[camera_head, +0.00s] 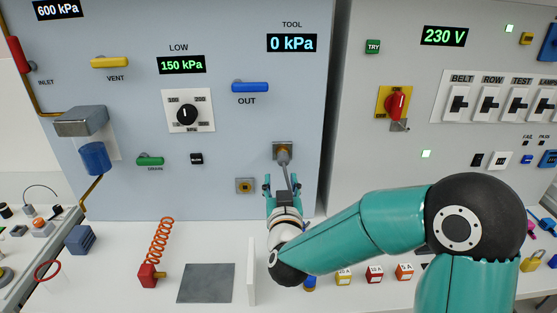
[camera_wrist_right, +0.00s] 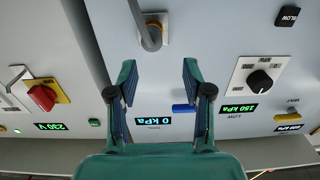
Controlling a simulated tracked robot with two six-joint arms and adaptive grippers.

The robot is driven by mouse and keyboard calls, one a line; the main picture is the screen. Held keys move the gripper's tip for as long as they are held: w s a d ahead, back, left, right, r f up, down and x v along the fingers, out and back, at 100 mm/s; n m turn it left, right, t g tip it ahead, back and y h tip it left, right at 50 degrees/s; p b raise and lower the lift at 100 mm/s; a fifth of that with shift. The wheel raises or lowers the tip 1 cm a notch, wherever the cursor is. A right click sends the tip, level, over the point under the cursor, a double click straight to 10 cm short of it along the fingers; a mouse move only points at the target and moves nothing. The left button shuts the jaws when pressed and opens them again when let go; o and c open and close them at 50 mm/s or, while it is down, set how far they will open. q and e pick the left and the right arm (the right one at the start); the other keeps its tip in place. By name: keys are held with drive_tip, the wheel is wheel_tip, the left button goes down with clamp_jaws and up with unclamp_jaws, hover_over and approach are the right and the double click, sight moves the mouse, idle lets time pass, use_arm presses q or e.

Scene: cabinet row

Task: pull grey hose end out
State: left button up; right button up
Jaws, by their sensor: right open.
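The grey hose end (camera_head: 284,159) sits in a brass fitting on a small plate (camera_head: 275,146) on the blue-grey panel, below the OUT valve. The grey hose hangs down from it and passes behind my right gripper in the head view. My right gripper (camera_head: 283,184) is open just below the hose end, fingers pointing at the panel. In the right wrist view, which is upside down, the hose end (camera_wrist_right: 152,40) shows beyond the open, empty fingertips (camera_wrist_right: 159,72), apart from them. My left gripper is not in view.
A second brass port (camera_head: 245,186) is left of the gripper. The blue OUT handle (camera_head: 250,87) is above. A white upright divider (camera_head: 251,270), a grey mat (camera_head: 206,283) and an orange coiled hose (camera_head: 160,243) are on the bench. A red switch (camera_head: 395,104) is right.

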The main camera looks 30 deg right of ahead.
sight(282, 163)
drive_tip(key=x, duration=0.4)
drive_tip(key=d+p+x, duration=0.1)
drive_tip(key=x, duration=0.2)
drive_tip(key=shift+s+f, duration=0.15)
drive_tip(key=shift+s, duration=0.2)
drive_tip(key=shift+x, duration=0.75)
drive_tip(key=shift+c, duration=0.3)
clamp_jaws()
drive_tip(key=shift+s+a, duration=0.1)
drive_tip(key=shift+a, duration=0.05)
drive_tip(key=shift+s+a, duration=0.1)
drive_tip(key=shift+s, duration=0.05)
drive_tip(key=shift+b+v, duration=0.95)
drive_tip(key=shift+v, duration=1.7)
